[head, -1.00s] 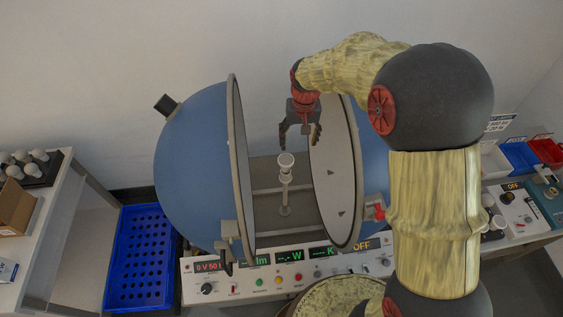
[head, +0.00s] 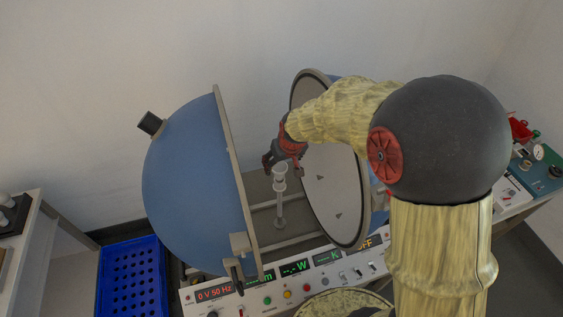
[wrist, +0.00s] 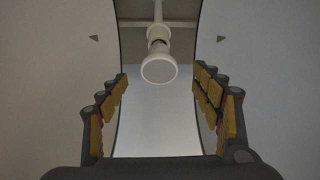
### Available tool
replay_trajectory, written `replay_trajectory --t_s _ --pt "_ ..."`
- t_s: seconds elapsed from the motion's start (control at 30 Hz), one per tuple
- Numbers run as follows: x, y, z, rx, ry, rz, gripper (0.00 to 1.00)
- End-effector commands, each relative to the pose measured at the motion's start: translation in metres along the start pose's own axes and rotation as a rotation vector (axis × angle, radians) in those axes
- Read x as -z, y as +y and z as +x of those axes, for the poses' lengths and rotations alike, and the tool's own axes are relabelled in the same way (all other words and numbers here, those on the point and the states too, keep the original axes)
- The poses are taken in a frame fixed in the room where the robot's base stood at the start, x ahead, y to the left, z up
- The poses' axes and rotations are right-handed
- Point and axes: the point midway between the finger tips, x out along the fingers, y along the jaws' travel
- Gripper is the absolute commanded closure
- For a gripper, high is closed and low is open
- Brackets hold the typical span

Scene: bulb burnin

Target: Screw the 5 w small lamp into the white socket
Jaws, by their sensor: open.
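The small white lamp (head: 279,170) stands upright on top of the white socket (head: 280,187) on a thin post inside the open sphere. In the wrist view the lamp (wrist: 159,69) shows its round pale face, with a narrow metallic neck between it and the white socket (wrist: 158,31). I cannot tell how deep the neck sits. My gripper (head: 283,164) is open and empty just behind and above the lamp in the head view. In the wrist view the lamp lies between the open fingers, ahead of them, with clear gaps on both sides.
The blue sphere halves (head: 190,185) stand open either side of the post; the right half's pale disc (head: 335,190) is close to my arm. A control panel (head: 300,285) runs along the front. A blue crate (head: 130,280) is at lower left.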

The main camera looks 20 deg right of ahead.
Motion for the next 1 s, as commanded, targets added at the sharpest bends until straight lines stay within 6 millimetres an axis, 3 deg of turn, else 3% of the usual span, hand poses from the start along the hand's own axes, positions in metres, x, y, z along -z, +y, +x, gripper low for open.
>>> replay_trajectory --t_s 0.2,0.4,0.8,1.0 --pt "-0.002 0.000 0.035 0.000 -0.004 0.001 0.34" --pt "-0.002 0.000 0.055 0.000 -0.004 0.001 0.34" --pt "-0.001 0.000 0.061 0.000 -0.001 0.001 0.35" --pt "-0.001 0.000 0.061 0.000 -0.002 0.001 0.46"
